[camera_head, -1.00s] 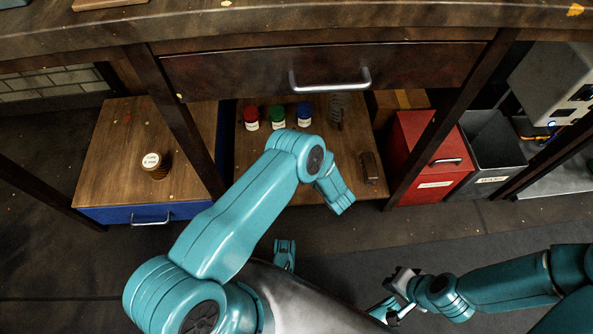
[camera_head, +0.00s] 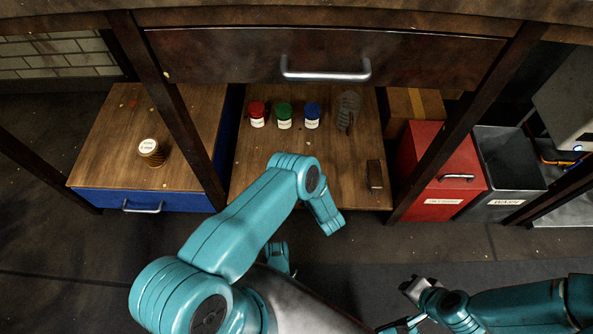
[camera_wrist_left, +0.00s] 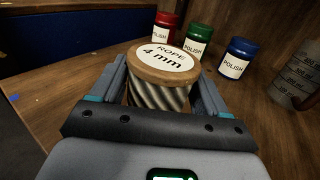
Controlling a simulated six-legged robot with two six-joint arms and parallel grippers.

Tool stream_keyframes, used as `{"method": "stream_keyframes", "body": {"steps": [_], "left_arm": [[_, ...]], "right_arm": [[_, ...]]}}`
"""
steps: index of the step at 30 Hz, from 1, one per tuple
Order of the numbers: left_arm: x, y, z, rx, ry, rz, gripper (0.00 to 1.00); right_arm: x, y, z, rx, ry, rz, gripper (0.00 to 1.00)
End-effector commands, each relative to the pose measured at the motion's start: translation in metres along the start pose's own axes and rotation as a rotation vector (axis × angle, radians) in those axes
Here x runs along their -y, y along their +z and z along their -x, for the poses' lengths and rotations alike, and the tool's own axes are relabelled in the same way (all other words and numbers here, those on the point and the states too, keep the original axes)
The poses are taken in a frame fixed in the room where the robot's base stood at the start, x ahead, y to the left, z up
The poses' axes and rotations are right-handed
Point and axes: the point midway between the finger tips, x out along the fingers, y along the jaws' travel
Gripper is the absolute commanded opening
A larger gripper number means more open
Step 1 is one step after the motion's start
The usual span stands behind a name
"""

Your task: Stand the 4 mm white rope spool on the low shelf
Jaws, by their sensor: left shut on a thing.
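The white rope spool (camera_wrist_left: 158,93) has wooden ends and a round label reading "ROPE 4 mm". In the left wrist view it is upright between the fingers of my left gripper (camera_wrist_left: 160,90), which is shut on it. Its lower end is hidden. The low shelf (camera_head: 262,160) is a wooden board under the bench; its surface also shows in the wrist view (camera_wrist_left: 262,120). In the head view the left gripper and its spool are hidden behind my arm, by the shelf's front edge. My right gripper (camera_head: 408,305) is low at right, away from the shelf; its jaw opening is unclear.
Red (camera_head: 257,115), green (camera_head: 284,116) and blue (camera_head: 312,115) polish jars, a clear beaker (camera_head: 348,110) and a dark block (camera_head: 374,175) stand on the shelf. Another spool (camera_head: 151,153) stands on the blue cabinet (camera_head: 105,199). The shelf's front middle looks clear. Table legs flank it.

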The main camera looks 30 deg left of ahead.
Motion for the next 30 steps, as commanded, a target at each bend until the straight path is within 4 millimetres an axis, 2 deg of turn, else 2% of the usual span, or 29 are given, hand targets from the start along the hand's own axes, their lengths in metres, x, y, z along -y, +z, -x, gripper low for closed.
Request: {"method": "stream_keyframes", "body": {"steps": [2,13,14,15,24,26,30], "left_arm": [[-0.002,-0.007,-0.001,0.002,0.000,0.001,0.31],[-0.004,-0.010,0.000,0.001,-0.001,0.001,0.31],[-0.005,-0.010,0.000,0.000,-0.002,0.000,0.85],[-0.005,-0.010,0.000,0.000,-0.002,0.000,0.98],[-0.003,-0.006,0.001,0.001,-0.002,0.001,1.00],[-0.003,-0.006,0.009,0.000,-0.005,-0.001,1.00],[-0.002,-0.005,0.037,0.000,-0.008,-0.001,1.00]], "right_arm": [[-0.001,-0.002,-0.004,-0.007,0.000,0.002,0.00],[-0.001,-0.002,-0.003,-0.009,0.000,0.002,0.00],[-0.001,-0.002,-0.003,-0.009,0.000,0.002,0.00],[-0.001,-0.002,-0.003,-0.009,0.000,0.002,0.00],[-0.001,-0.002,-0.003,-0.008,0.000,0.002,0.00],[0.000,-0.002,0.000,-0.004,0.000,0.001,0.00],[0.003,0.003,0.010,0.014,0.000,-0.003,0.00]]}}
